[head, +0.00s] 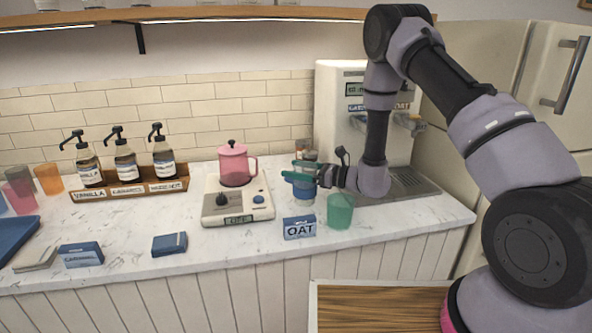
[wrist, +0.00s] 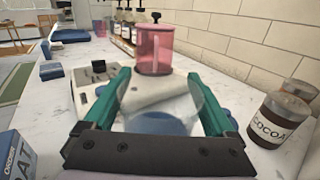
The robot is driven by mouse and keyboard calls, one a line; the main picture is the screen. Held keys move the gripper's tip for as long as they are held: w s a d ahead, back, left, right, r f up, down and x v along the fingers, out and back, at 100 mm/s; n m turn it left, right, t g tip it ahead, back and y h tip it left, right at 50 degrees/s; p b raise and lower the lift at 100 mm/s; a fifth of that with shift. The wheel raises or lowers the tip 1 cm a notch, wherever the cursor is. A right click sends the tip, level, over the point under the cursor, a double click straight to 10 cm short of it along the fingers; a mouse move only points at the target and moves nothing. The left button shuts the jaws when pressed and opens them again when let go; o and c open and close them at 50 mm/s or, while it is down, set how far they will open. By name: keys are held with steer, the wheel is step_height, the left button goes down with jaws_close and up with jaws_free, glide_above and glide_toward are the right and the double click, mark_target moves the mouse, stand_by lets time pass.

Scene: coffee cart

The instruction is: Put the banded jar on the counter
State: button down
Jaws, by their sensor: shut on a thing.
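My gripper (head: 305,174) is over the right part of the counter (head: 130,262), in front of the coffee machine. Its green fingers are shut on a clear jar with a blue band (head: 303,189), one finger on each side. In the wrist view the jar (wrist: 158,122) sits between the fingers of my gripper (wrist: 160,95), see-through, with blue low in it. The jar looks upright. I cannot tell whether its base touches the counter.
A scale (head: 238,207) with a pink pitcher (head: 234,165) stands left of the jar. A cocoa jar (wrist: 279,122) is close by.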

jaws_free()
steer(key=shift+f, duration=0.15)
steer(key=v, duration=1.2)
steer(key=s+d+r+n+g+h, duration=0.1)
steer(key=s+r+n+g+h, duration=0.1)
steer(key=s+r+n+g, duration=0.5)
steer(key=s+r+n+g+h, duration=0.15)
steer(key=s+r+n, duration=0.3)
steer(key=r, duration=0.65)
steer(key=s+d+r+n+t+h, duration=0.3)
steer(key=s+d+r+t+h, duration=0.2)
steer(key=d, duration=0.3)
steer(key=s+d+r+n+t+h, duration=0.3)
steer(key=s+d+r+t+h, duration=0.2)
steer(key=d+r, duration=0.3)
steer(key=shift+s+d+r+h, duration=0.35)
steer(key=shift+s+d+h, duration=0.1)
steer(key=shift+h, duration=0.4)
